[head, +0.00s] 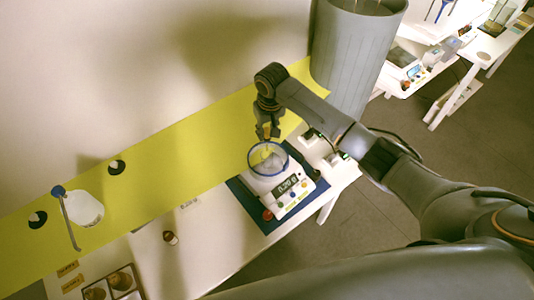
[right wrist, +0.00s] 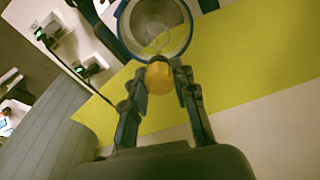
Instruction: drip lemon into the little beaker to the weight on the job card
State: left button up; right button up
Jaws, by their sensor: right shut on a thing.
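My right gripper (head: 267,132) hangs over a clear round vessel with a blue rim (head: 250,163), which stands on a white scale (head: 308,187). The right gripper (right wrist: 160,85) is shut on a yellow-orange bulb, probably a dropper (right wrist: 159,78). In the right wrist view the blue rim (right wrist: 124,30) lies just beyond the bulb, with a small clear shape (right wrist: 157,36) inside it, perhaps the little beaker. The scale's display (head: 287,186) is lit, but its digits are too small to read surely. My left gripper is not in view. I cannot make out a job card.
A blue mat (head: 241,194) lies under the scale. A tall grey cylinder (head: 355,60) stands behind the arm. A small brown bottle (head: 170,238) and a compartmented tray (head: 136,277) stand on the table's left part. A blue-ended rod (head: 68,222) crosses a white round thing (head: 88,208).

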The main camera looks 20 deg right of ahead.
jog(key=shift+r+p, duration=0.6)
jog(key=shift+r, duration=1.45)
dwell(1.5)
